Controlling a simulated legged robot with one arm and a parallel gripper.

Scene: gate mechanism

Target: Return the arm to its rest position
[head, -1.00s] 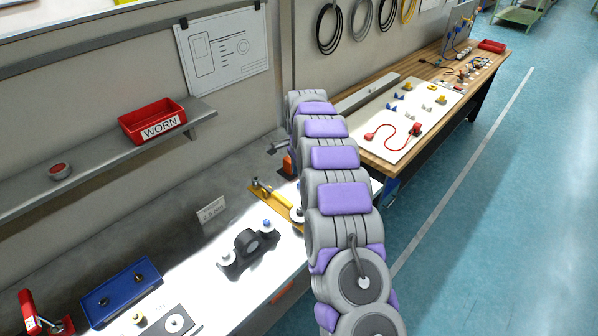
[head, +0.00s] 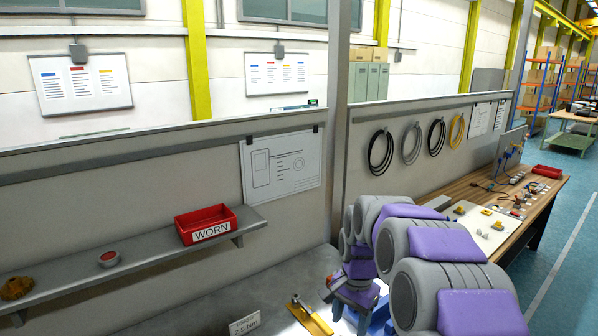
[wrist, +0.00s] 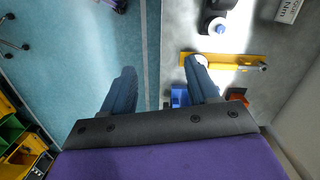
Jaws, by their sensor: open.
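My gripper (wrist: 160,84) shows in the wrist view with its two blue-grey fingers apart and nothing between them. It points down over the edge between the blue floor and the bench. My grey and purple arm fills the lower right of the head view, bent forward over the bench. Its far end hangs low near a yellow bar (head: 310,314) on the bench; the same bar shows in the wrist view (wrist: 238,61), by the right finger. The fingertips are hard to make out in the head view.
A shelf (head: 150,259) on the left wall holds a red WORN bin (head: 207,224) and a round red-topped part (head: 109,259). A wooden bench (head: 545,192) with parts stands at the right, close behind my arm. Blue floor (head: 570,270) is clear at far right.

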